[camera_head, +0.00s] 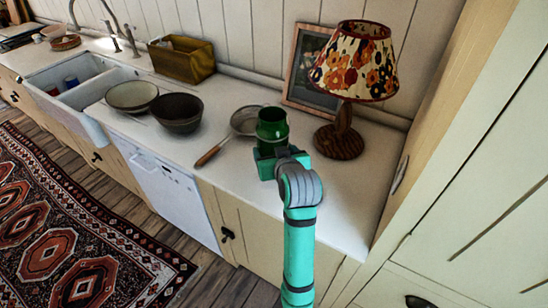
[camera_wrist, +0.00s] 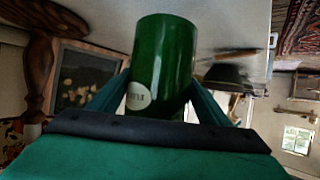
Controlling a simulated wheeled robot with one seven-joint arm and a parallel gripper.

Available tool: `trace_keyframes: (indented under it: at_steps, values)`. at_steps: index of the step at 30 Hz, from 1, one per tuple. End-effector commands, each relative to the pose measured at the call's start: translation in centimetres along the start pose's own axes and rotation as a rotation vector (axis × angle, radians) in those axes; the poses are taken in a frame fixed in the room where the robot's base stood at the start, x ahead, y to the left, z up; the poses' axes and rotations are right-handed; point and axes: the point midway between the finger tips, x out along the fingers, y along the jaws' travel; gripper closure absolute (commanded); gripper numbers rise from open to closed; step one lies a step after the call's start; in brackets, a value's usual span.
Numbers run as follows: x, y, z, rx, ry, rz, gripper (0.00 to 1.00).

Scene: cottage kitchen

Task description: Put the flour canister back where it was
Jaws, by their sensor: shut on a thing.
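The flour canister is a dark green cylinder (camera_head: 272,128) with a round pale label (camera_wrist: 138,96) whose lettering is too small to read surely. My gripper (camera_head: 271,155) is shut on it, one finger on each side, in the wrist view. The canister looks upright in the head view, over the right part of the white counter. It is in front of the framed picture and left of the lamp. I cannot tell whether its base touches the counter; my gripper hides its lower part.
A patterned lamp (camera_head: 355,62) stands on the right, with a framed picture (camera_head: 305,68) behind it. A strainer with a wooden handle (camera_head: 212,153) lies just left of the canister. Two bowls (camera_head: 177,112) (camera_head: 132,95) stand farther left. Counter right of my gripper (camera_head: 345,195) is clear.

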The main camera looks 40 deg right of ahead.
Motion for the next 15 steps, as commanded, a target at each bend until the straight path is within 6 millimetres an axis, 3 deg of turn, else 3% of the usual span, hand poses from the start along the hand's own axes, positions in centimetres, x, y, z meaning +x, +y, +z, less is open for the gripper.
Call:
trace_keyframes:
  at_steps: [9, 15]
  values:
    - [1.8, 0.7, 2.9, 0.001, 0.001, 0.001, 0.76]
    - [2.0, 0.8, 3.3, 0.001, 0.003, 0.003, 0.76]
